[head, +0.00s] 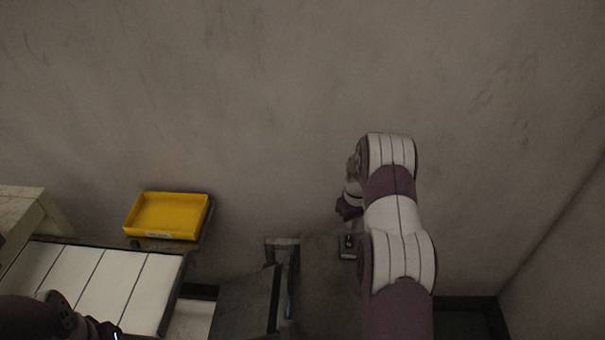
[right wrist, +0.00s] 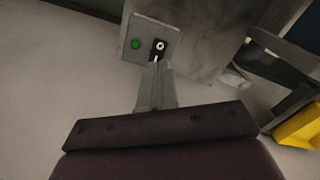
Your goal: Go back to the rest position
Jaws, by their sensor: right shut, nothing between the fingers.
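My right gripper (right wrist: 156,68) is shut and empty. In the right wrist view its fingertips are at a small grey control panel (right wrist: 137,42) with a green button (right wrist: 135,43) and a dark switch (right wrist: 159,45). The fingertips overlap the lower edge of the switch; I cannot tell whether they touch it. In the head view my right arm reaches forward and the gripper (head: 348,238) points down over the panel on a dark grey machine (head: 322,275). A dark part of my left arm shows at the lower left of the head view; its fingers are out of the picture.
A yellow tray (head: 166,215) stands at the left beyond a surface of white slats (head: 112,282). Dark machine panels (head: 247,302) lie between the slats and my right arm. A bare wall (head: 270,100) closes the back. The tray also shows in the right wrist view (right wrist: 301,127).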

